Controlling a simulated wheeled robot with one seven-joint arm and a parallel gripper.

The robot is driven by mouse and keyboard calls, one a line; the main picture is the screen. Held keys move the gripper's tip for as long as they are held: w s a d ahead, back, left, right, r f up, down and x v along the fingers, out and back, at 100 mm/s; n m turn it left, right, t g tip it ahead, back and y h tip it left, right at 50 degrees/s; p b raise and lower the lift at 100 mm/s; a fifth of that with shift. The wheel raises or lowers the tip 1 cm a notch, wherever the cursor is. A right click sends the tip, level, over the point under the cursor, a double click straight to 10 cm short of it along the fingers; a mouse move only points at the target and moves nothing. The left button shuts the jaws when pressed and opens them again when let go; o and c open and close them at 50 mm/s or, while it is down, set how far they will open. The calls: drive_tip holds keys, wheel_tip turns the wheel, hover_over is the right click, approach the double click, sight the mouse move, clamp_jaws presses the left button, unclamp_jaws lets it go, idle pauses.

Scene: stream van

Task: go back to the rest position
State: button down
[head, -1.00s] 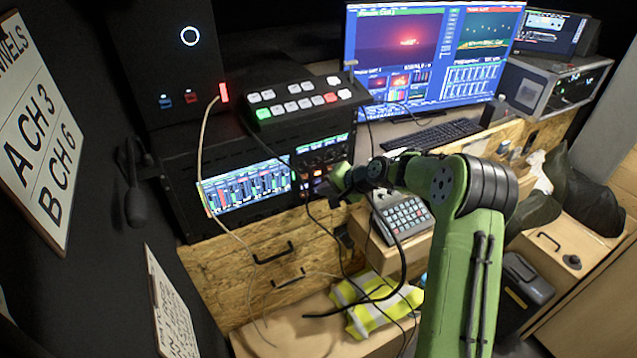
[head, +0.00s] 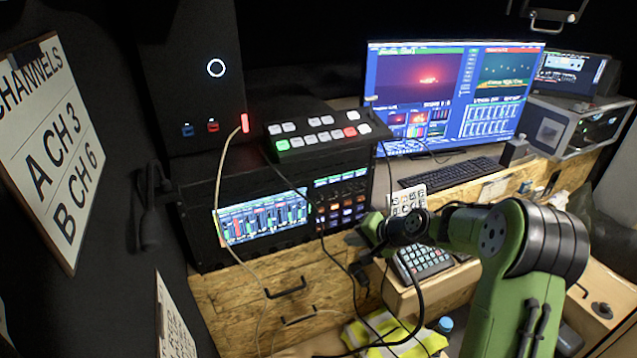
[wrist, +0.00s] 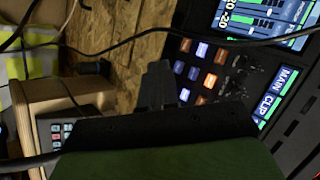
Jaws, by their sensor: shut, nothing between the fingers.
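My green arm enters from the lower right in the head view. My gripper (head: 360,255) is dark and small there, just below and in front of the right end of the audio rack unit. In the wrist view the gripper (wrist: 157,85) shows its fingers together and empty. Beside them in that view is a panel of lit buttons (wrist: 202,72); I cannot tell whether the fingers touch anything.
The rack unit with a mixer screen (head: 262,218) stands over a chipboard drawer (head: 285,290). A switcher (head: 318,135), monitor (head: 455,95), keyboard (head: 450,173) and keypad (head: 425,258) are close by. Loose cables hang by the gripper. A hi-vis vest (head: 395,340) lies below.

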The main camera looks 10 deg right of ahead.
drive_tip(key=s+a+r+n+g+h, duration=0.2)
drive_tip(key=s+a+r+n+h, duration=0.15)
drive_tip(key=s+r, duration=0.4)
drive_tip(key=s+r+n+h, duration=0.1)
drive_tip(key=s+r+n, duration=0.1)
drive_tip(key=s, duration=1.1)
drive_tip(key=s+r+n+h, duration=0.1)
drive_tip(key=s+r+n, duration=0.1)
drive_tip(key=s, duration=1.1)
drive_tip(key=shift+s+d+r+p, duration=0.3)
drive_tip(key=shift+d+r+p, duration=0.05)
drive_tip(key=shift+r, duration=0.2)
drive_tip(key=c, duration=1.8)
unclamp_jaws()
drive_tip(key=shift+n+h, duration=0.25)
